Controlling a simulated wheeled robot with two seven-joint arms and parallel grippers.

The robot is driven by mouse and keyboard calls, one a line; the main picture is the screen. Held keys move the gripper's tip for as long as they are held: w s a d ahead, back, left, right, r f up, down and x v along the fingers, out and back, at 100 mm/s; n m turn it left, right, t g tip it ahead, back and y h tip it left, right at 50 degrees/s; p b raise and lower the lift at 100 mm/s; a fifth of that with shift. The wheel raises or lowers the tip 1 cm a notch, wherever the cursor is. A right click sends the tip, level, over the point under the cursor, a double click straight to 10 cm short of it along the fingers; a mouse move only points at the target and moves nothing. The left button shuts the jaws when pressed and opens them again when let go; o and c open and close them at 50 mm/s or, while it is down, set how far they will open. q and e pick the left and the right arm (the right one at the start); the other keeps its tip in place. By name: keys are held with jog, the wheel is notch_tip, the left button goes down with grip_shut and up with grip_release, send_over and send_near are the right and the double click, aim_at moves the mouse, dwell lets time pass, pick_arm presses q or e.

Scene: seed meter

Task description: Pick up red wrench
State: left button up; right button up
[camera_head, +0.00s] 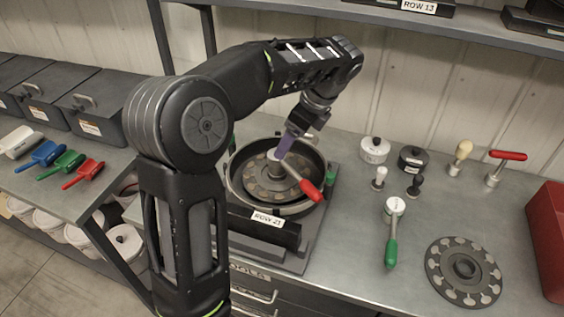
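The red wrench (311,190) has a red handle, a metal shank and a pale round head. It sits over the hub of the round seed meter (236,193), its handle pointing to the lower right. My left gripper (283,151) reaches down from above, its fingertips at or just above the wrench head. The fingers partly cover the head, and I cannot tell whether they touch or grip it. My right gripper is not in view.
A green-handled wrench (391,246) and a holed disc (441,285) lie on the bench to the right. Black and white knobs, a red T-handle (508,155) and a red bin (550,240) stand nearby. Colored scoops (62,163) lie on the left bench.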

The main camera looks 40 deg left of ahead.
pick_arm(q)
jog(key=shift+f, duration=0.1)
jog(key=b+x, duration=0.1)
jog(key=x, duration=0.1)
jog(key=shift+a+f+b, duration=0.15)
jog(key=shift+f+b, duration=0.1)
jog(key=shift+b, duration=0.1)
jog(key=shift+s, duration=0.1)
jog(key=shift+a+f, duration=0.15)
jog(key=shift+f, duration=0.05)
jog(key=p+x, duration=0.1)
jog(key=x, duration=0.3)
jog(key=shift+s+a+f, duration=0.1)
jog(key=shift+s+a, duration=0.05)
jog(key=shift+f, duration=0.2)
